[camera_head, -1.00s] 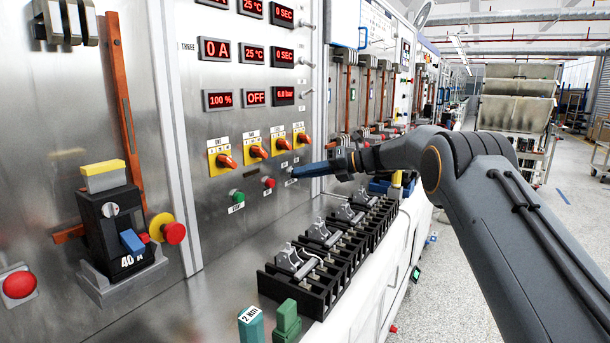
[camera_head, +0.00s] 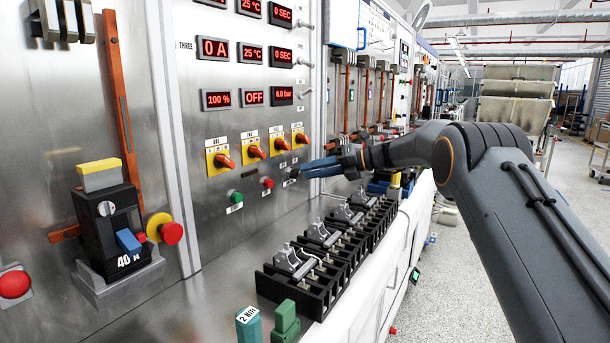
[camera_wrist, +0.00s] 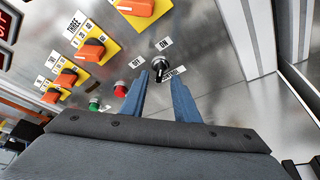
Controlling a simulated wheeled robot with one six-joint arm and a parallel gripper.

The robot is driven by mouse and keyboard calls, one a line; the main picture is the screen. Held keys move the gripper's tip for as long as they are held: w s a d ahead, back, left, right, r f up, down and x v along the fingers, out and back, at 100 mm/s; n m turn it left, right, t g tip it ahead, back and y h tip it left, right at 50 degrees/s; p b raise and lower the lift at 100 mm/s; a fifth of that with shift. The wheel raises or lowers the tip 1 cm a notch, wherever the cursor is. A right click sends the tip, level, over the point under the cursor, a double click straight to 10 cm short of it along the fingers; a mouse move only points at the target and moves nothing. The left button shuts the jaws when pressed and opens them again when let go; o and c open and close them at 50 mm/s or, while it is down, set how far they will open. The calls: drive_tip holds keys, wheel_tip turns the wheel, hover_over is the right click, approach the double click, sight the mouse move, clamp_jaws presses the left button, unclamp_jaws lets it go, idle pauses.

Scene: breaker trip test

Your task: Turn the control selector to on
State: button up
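The control selector (camera_wrist: 160,68) is a small black and silver knob on the steel panel, with OFF and ON labels above it and a CONTROL label below, in the wrist view. I cannot tell for sure which label its lever points to. My gripper (camera_wrist: 160,80) is open, with one blue finger on each side of the selector and the tips close to the panel. I cannot tell whether either finger touches the knob. In the head view my gripper (camera_head: 296,172) reaches the panel right of the red button, and its fingertips largely hide the selector.
A red button (camera_wrist: 120,89) and a green button (camera_wrist: 94,104) sit left of the selector. Orange rotary switches (camera_head: 256,151) on yellow plates are above. A row of black terminal blocks (camera_head: 290,292) stands on the bench below my arm. A vertical panel edge (camera_wrist: 243,36) lies to the right.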

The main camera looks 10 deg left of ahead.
drive_tip(key=v, duration=0.4)
drive_tip(key=shift+d+r+b, duration=0.15)
drive_tip(key=shift+d+b, duration=0.2)
drive_tip(key=shift+b, duration=0.05)
